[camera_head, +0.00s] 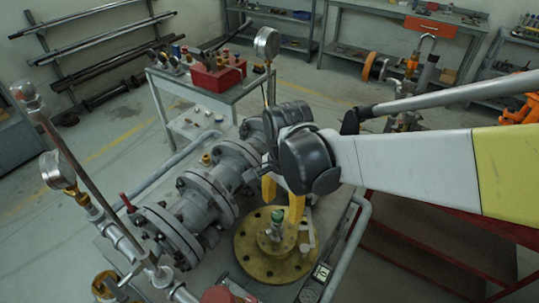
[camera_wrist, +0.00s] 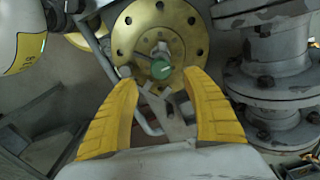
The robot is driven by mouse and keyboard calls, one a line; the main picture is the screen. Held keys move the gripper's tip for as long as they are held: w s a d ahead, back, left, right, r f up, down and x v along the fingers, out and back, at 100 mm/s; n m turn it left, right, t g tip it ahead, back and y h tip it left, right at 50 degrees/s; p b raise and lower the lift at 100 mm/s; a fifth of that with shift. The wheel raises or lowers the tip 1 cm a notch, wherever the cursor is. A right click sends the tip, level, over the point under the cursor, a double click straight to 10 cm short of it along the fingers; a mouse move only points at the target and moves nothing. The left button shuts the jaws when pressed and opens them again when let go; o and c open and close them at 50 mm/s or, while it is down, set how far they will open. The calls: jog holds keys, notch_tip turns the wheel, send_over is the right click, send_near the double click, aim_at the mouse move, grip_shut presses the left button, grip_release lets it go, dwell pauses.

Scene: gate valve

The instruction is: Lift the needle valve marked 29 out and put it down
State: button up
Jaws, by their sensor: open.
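A small valve with a green cap (camera_head: 277,217) stands upright at the centre of a round brass flange (camera_head: 247,245); I cannot read a number on it. The green cap also shows in the wrist view (camera_wrist: 161,69), just beyond my fingertips and between them. My gripper (camera_head: 283,205) has yellow fingers, spread apart with nothing between them. It hangs over the flange, close above the valve; the exact gap is hard to tell. In the wrist view the flange (camera_wrist: 190,22) lies behind the cap, with the valve's metal body partly hidden under it.
A large grey flanged pipe (camera_head: 200,195) runs left of the brass flange. A pressure gauge (camera_head: 58,170) stands at the left. A cart behind carries a red box (camera_head: 217,75). A grey rail (camera_head: 350,245) borders the bench at right.

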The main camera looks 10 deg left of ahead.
aim_at(278, 214)
jog(key=f, duration=0.1)
jog(key=f+b, duration=0.1)
jog(key=f, duration=0.1)
jog(key=f+b, duration=0.1)
jog(key=f, duration=0.1)
jog(key=shift+s+a, duration=0.3)
jog(key=shift+a, duration=0.1)
notch_tip(278, 214, down, 6)
jog(key=shift+b, duration=1.05)
grip_shut()
